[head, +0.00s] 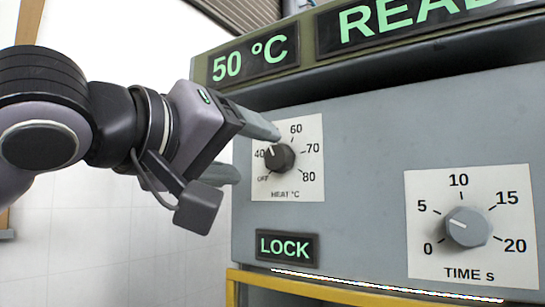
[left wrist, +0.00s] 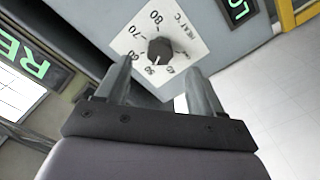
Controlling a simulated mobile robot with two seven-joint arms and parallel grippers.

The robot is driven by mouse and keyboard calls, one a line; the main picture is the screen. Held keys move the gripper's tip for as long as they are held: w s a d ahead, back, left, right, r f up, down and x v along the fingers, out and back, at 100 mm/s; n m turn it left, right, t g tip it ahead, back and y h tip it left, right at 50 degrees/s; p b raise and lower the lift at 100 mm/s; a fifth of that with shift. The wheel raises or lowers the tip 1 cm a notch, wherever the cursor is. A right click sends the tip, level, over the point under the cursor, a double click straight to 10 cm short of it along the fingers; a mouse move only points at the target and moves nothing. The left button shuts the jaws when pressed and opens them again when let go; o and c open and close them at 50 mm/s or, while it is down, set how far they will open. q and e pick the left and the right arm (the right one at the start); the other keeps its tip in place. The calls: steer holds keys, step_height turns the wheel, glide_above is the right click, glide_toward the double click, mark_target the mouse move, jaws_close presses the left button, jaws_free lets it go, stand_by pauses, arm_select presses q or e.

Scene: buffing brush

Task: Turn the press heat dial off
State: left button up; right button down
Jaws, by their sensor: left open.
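The dark heat dial (head: 280,158) sits on a white HEAT °C plate (head: 312,177) on the grey press front. Its white mark points up and slightly left, between 40 and 60. OFF is at the plate's lower left. My left gripper (head: 258,157) is open just left of the dial, its upper fingertip close to the dial's upper edge. In the left wrist view the dial (left wrist: 160,50) shows between and just beyond the two fingertips (left wrist: 159,70). I cannot tell whether a finger touches it. My right gripper is not in view.
A grey time dial (head: 468,227) is on a second plate to the right. A green-lit 50 °C display (head: 252,63) and a partly cut-off display beginning READ (head: 400,20) are above. A LOCK sign (head: 287,248) and yellow frame (head: 330,287) are below.

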mark_target(275, 158)
arm_select(q)
steer(key=p+x, duration=0.2)
steer(key=x, duration=0.5)
steer(key=shift+r, duration=0.1)
steer(key=shift+w, duration=0.1)
steer(key=c, duration=1.1)
